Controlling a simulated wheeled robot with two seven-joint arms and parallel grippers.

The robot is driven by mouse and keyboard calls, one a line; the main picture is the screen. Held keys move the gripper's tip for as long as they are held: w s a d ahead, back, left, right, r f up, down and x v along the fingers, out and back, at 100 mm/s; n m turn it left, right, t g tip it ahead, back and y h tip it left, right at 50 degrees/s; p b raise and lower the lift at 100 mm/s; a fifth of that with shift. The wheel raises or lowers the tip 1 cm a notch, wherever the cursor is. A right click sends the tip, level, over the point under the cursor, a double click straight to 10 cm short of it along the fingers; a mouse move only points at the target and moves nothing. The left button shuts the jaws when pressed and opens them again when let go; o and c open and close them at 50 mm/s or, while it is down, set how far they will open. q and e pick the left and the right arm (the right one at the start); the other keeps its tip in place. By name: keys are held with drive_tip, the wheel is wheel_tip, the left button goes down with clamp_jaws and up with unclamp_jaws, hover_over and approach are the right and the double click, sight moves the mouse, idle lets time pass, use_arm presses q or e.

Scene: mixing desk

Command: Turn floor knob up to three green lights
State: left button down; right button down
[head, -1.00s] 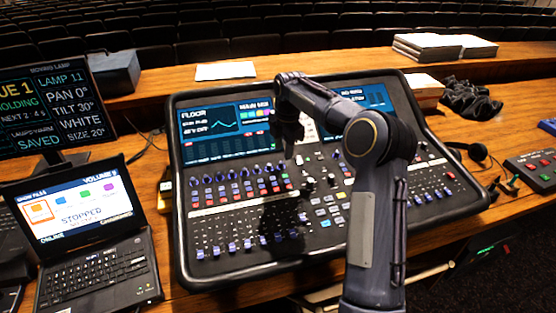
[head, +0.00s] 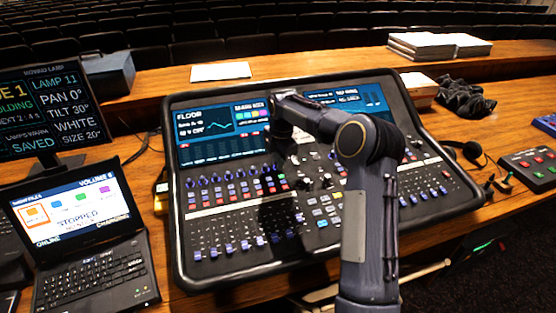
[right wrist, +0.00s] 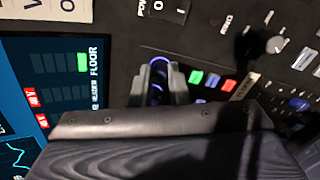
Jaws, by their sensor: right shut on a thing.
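My right gripper (right wrist: 155,82) is shut on a small dark knob with a blue-lit ring (right wrist: 159,66), seen between its fingers in the right wrist view. Beside it, the screen (right wrist: 60,85) carries the label FLOOR and a column of meter blocks. One block is bright green (right wrist: 83,60); the others there look dark. In the head view my right gripper (head: 283,148) reaches down at the right end of the row of blue knobs on the mixing desk (head: 320,255), hiding the held knob. My left gripper is not in view.
A laptop (head: 95,265) and a monitor (head: 45,110) stand at the left. Papers (head: 220,71), stacked books (head: 440,45) and a dark cloth (head: 465,97) lie behind the desk. A small button box (head: 528,165) is at the right. Faders and buttons crowd around the gripper.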

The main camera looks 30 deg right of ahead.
drive_tip(key=shift+m, duration=0.3)
drive_tip(key=shift+m+p, duration=0.3)
drive_tip(key=shift+m, duration=2.3)
drive_tip(key=c, duration=1.4)
unclamp_jaws()
drive_tip(key=shift+s+r+b, duration=0.1)
drive_tip(key=shift+s+r, duration=0.1)
drive_tip(key=shift+r, duration=1.1)
drive_tip(key=shift+s+r+b, duration=0.1)
drive_tip(key=shift+s+r, duration=0.1)
drive_tip(key=shift+r, duration=1.1)
drive_tip(key=shift+s+r+b, duration=0.1)
drive_tip(key=shift+s+r, duration=0.1)
drive_tip(key=shift+r, duration=1.1)
